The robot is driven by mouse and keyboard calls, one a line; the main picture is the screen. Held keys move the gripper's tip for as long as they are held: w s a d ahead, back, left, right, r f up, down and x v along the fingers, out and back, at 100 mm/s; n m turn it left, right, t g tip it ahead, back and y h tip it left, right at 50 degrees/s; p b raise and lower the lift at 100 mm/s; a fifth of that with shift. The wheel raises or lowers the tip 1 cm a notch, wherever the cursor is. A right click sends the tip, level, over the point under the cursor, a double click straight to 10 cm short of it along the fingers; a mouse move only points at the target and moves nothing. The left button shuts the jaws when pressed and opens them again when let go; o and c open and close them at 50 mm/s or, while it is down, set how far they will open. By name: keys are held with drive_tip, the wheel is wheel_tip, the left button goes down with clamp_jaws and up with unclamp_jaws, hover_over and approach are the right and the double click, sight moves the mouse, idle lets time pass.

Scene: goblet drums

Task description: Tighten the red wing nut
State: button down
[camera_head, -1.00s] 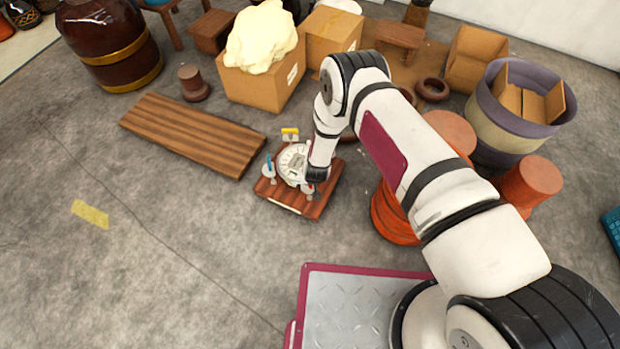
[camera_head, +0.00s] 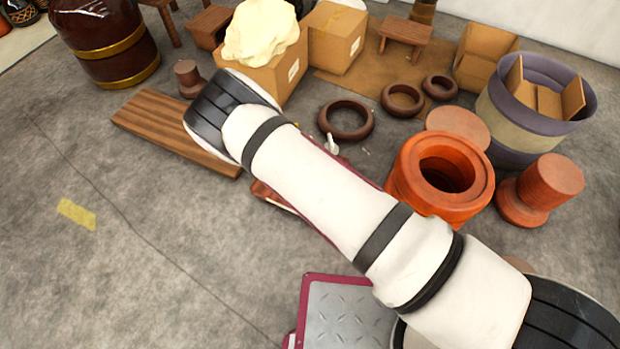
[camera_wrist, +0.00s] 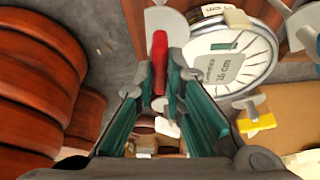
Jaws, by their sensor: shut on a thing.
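The red wing nut (camera_wrist: 159,62) stands upright between my fingertips in the wrist view. My gripper (camera_wrist: 163,82), with green-sided fingers, is shut on it. Beside it on the right is a round white dial (camera_wrist: 232,58) marked 16 cm. A yellow wing nut (camera_wrist: 258,122) on a grey stud sits below the dial at the right. In the head view my arm hides the gripper, the red wing nut and most of the wooden base, with only a reddish edge of the base (camera_head: 268,193) showing.
In the head view, orange drum forms (camera_head: 440,175) stand right of the arm, close to the base. Dark rings (camera_head: 346,120) lie behind it, and a striped plank (camera_head: 160,128) lies to the left.

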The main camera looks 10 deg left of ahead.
drive_tip(key=shift+m+b, duration=0.5)
drive_tip(key=shift+b, duration=0.15)
drive_tip(key=shift+s, duration=0.1)
drive_tip(key=c, duration=1.7)
unclamp_jaws()
drive_tip(key=shift+o, duration=0.2)
drive_tip(key=v, duration=1.2)
drive_tip(key=shift+a, duration=0.2)
drive_tip(key=shift+w, duration=0.25)
